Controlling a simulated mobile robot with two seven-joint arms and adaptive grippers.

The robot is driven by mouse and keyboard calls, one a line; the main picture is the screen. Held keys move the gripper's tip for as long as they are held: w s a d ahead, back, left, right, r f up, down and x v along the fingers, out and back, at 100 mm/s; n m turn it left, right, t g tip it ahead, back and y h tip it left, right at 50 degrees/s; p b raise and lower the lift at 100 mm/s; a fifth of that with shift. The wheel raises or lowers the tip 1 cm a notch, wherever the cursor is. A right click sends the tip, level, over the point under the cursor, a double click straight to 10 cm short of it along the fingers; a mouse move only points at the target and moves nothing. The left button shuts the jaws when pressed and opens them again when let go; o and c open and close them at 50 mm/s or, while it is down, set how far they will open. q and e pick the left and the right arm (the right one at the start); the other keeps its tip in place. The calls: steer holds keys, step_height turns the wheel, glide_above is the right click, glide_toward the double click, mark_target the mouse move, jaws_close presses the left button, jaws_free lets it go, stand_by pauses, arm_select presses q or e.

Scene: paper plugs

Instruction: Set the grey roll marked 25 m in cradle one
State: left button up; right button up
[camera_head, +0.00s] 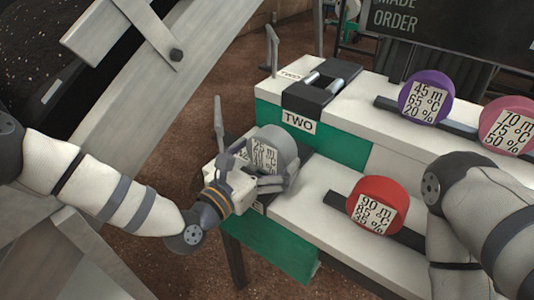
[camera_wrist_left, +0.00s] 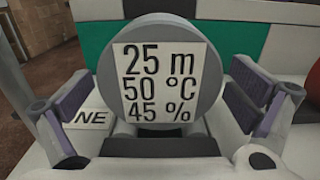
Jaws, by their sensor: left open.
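The grey roll (camera_head: 273,148) faces me with its 25 m, 50 °C, 45 % label; it also shows upright in the left wrist view (camera_wrist_left: 163,28). It appears to rest in cradle one, whose dark body (camera_head: 300,142) shows behind it. The cradle's sign (camera_wrist_left: 92,118) is partly hidden and reads "NE". My left gripper (camera_head: 262,184) is open at the roll, with a finger on each side. In the left wrist view both fingers (camera_wrist_left: 163,105) stand apart from the roll. The roll's underside and contact with the cradle are mostly hidden. My right gripper is out of view.
Cradle two (camera_head: 320,88) stands empty on the upper step behind, its rollers showing. A red roll (camera_head: 376,204) sits on a dark rail to the right on the lower step. A purple roll (camera_head: 426,96) and a pink roll (camera_head: 508,124) sit on the upper rail.

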arm_select(q)
steer(key=p+v, duration=0.1)
steer(key=v, duration=0.7)
steer(key=s+f+m+g, duration=0.1)
steer(key=f, duration=0.1)
steer(key=s+d+f+m+g, duration=0.1)
steer(key=s+f+m, duration=0.1)
steer(key=s+f+m+g, duration=0.1)
steer(key=s+f, duration=0.1)
steer(key=f, duration=0.1)
steer(key=shift+d+y, duration=0.3)
steer(key=shift+y, duration=0.1)
steer(key=s+a+f+m+g+y, duration=0.3)
steer(key=s+f+m+g, duration=0.4)
steer(key=s+f+m, duration=0.6)
steer(key=s+a+m+g+y, duration=0.3)
steer(key=s+a, duration=0.5)
steer(key=s, duration=0.4)
steer(key=s+a+m+g+y, duration=0.3)
steer(key=s+a+m+g, duration=0.2)
steer(key=s+a+m, duration=0.3)
steer(key=s, duration=0.4)
steer(key=shift+s+f+y, duration=0.3)
steer(key=shift+y, duration=0.1)
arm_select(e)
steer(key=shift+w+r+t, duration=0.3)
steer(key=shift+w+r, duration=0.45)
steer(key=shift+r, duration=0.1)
arm_select(q)
steer(key=shift+a, duration=0.1)
